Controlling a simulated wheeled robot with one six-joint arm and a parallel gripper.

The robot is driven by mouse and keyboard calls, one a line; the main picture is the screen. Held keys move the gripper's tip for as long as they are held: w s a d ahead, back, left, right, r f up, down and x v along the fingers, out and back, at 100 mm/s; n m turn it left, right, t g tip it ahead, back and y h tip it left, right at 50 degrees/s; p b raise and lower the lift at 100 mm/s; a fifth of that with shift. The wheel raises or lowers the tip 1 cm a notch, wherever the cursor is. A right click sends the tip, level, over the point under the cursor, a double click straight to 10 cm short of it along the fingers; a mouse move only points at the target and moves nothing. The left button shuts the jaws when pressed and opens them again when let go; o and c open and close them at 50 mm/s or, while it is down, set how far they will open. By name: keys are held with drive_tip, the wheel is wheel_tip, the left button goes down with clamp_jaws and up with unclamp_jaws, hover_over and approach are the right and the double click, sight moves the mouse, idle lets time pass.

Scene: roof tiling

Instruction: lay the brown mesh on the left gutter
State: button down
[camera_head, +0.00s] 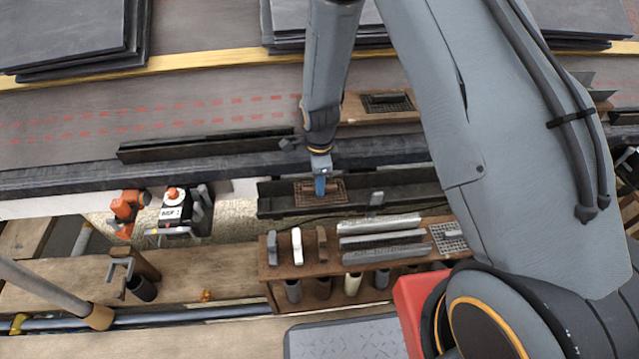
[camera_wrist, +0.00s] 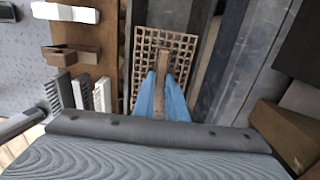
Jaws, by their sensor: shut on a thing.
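The brown mesh (camera_head: 336,199) is a rectangular grid with a brown bar along its middle. It lies along the dark gutter (camera_head: 276,207) below the roof edge, over the left half of the channel. I cannot tell whether it touches the gutter floor. My gripper (camera_head: 320,187) points down with its blue fingers shut on the bar. In the wrist view my gripper (camera_wrist: 162,88) pinches the near end of the bar, and the mesh (camera_wrist: 187,45) spreads on both sides. The gutter floor (camera_wrist: 172,12) shows beyond the mesh's far end.
A wooden bench (camera_head: 268,272) in front carries small grey, white and brown blocks, grey channel pieces and a grey mesh (camera_head: 449,237). A dark trim piece (camera_head: 205,148) and slate stacks (camera_head: 70,32) lie on the roof.

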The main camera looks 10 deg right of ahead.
drive_tip(key=c, duration=1.3)
unclamp_jaws()
wheel_tip(320, 180, up, 9)
drive_tip(key=p, duration=0.6)
drive_tip(key=shift+p, duration=0.4)
